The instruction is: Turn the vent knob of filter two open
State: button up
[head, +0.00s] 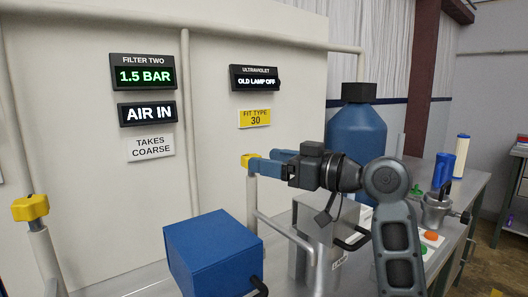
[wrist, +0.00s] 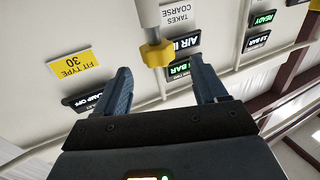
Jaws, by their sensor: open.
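A yellow vent knob (head: 250,160) sits on top of a pale upright pipe, by the panel marked FILTER TWO (head: 142,74), which reads 1.5 BAR. The sign below it (head: 148,113) reads AIR IN. My gripper (head: 262,163) comes from the right with its blue fingers at the knob. In the wrist view, which is upside down, my gripper (wrist: 163,80) is open, and the yellow knob (wrist: 157,54) lies in line with the gap between the fingers. No finger clearly touches it. Its exact depth between the fingertips is unclear.
Another yellow knob (head: 31,208) stands on a pipe at the far left. A blue box (head: 215,255) stands below my gripper. A large blue bottle (head: 356,135) stands behind my arm. The ultraviolet panel (head: 255,78) reads OLD LAMP OFF.

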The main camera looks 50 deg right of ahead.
aim_at(243, 155)
jog(key=w+p, duration=0.1)
jog(key=w, duration=0.6)
jog(key=shift+w+a, duration=0.15)
jog(key=shift+a, duration=0.05)
jog(key=shift+c, duration=0.4)
jog(key=c, duration=0.9)
jog(key=shift+f+n+y, duration=0.15)
jog(key=shift+n+y, duration=0.15)
jog(key=shift+y, duration=0.2)
jog(key=shift+a+n+y+b, duration=0.1)
jog(key=shift+n+y+b, duration=0.3)
jog(key=shift+y+b, duration=0.3)
